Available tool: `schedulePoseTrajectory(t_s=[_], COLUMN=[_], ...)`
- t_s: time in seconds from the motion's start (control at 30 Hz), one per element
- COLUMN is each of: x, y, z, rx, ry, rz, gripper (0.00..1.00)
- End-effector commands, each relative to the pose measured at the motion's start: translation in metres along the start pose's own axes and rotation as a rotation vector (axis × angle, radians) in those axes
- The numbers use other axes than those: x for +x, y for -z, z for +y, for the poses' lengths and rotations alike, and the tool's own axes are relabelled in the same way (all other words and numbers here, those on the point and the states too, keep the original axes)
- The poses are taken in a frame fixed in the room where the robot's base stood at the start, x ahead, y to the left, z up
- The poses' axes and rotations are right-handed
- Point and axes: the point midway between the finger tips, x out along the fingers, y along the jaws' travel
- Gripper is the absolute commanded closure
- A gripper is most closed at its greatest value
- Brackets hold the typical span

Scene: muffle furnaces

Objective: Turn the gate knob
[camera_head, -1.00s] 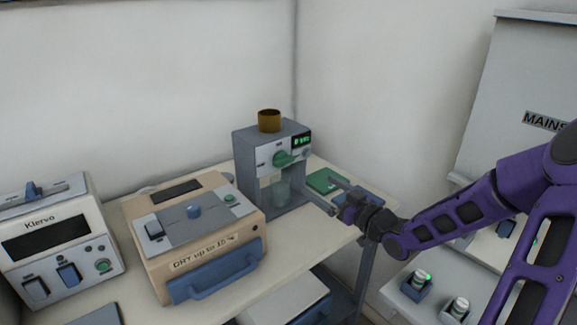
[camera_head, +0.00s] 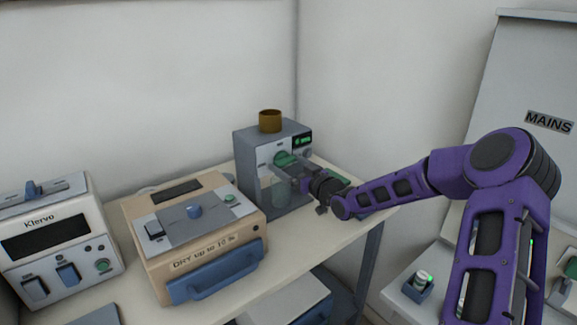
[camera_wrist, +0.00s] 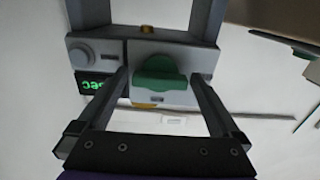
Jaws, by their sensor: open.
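The green gate knob (camera_head: 284,158) sits on the front panel of the grey dispenser machine (camera_head: 243,148), which has a brown cup-like hopper (camera_head: 270,121) on top. In the wrist view the knob (camera_wrist: 160,80) shows as a wide green bar on a pale panel, between and beyond my two fingers. My gripper (camera_head: 300,170) is open in front of the machine, its fingers pointing at the knob. In the wrist view my gripper (camera_wrist: 158,85) has one finger on each side of the knob. I cannot tell whether either finger touches it.
A green-lit display (camera_head: 303,140) and a small grey round knob (camera_wrist: 80,55) are beside the gate knob. A beige oven-like box (camera_head: 150,265) and a white Klervo unit (camera_head: 50,245) stand to the left. A grey MAINS panel (camera_head: 520,70) is at the right.

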Motion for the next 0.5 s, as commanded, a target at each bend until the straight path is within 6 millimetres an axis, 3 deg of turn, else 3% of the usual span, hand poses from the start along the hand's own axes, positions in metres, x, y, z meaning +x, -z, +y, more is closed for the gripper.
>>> schedulePoseTrajectory(t_s=[0.17, 0.5], x=[-0.0001, -0.0004], y=[0.0000, -0.0001], z=[-0.0002, -0.0003], rx=[0.000, 0.000], ry=[0.000, 0.001], rz=[0.000, 0.000], gripper=[0.04, 0.65])
